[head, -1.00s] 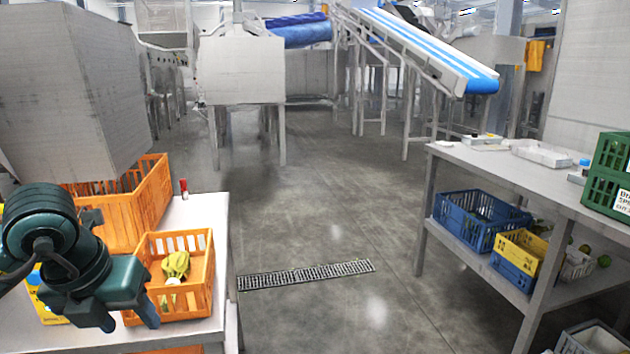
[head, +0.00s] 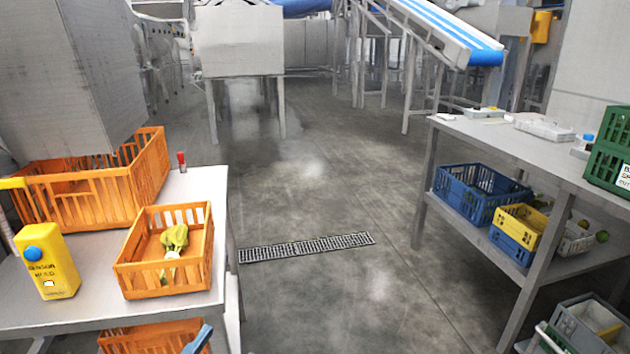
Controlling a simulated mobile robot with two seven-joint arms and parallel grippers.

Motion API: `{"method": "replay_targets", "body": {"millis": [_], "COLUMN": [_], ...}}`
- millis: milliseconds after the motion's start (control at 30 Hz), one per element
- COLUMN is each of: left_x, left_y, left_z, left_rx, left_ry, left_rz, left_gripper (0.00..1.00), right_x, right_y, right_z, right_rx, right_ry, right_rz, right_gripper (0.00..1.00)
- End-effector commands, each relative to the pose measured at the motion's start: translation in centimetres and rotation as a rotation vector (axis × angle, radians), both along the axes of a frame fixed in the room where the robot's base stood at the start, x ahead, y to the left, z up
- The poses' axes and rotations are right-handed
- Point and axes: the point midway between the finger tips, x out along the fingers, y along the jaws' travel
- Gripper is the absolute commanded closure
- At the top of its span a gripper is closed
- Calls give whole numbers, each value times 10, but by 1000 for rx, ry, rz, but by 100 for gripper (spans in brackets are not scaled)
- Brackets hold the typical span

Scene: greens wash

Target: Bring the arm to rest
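Only a small blue tip, which looks like a finger of my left gripper (head: 198,338), shows at the bottom edge in the head view. It is in front of the lower orange crate under the left table. The rest of that gripper and its arm are out of the picture, so its opening cannot be told. My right gripper is not in view. A small orange crate (head: 136,284) on the left table holds a yellow-green leafy piece (head: 174,240).
A yellow sensor box (head: 62,278) with a blue button and a larger orange crate (head: 88,204) stand on the left table (head: 205,188). At right, a bench (head: 520,165) has blue and yellow crates on its shelf. The middle floor (head: 330,200) with a drain is clear.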

Motion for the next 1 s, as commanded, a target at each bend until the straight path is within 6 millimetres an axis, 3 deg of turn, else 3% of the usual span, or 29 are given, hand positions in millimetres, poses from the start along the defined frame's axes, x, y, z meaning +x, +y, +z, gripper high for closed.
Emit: {"method": "replay_targets", "body": {"millis": [100, 400, 1000], "left_x": [-8, -56, -48], "left_y": [16, 31, 26], "left_z": [-47, -136, -98], "left_rx": [-52, -121, 5], "left_ry": [245, 718, 911], "left_rz": [88, 182, 204], "left_gripper": [50, 50, 50], "right_x": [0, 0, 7], "right_y": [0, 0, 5], "right_z": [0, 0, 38], "right_rx": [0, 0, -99], "right_ry": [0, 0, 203], "right_rz": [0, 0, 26], "right_gripper": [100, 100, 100]}}
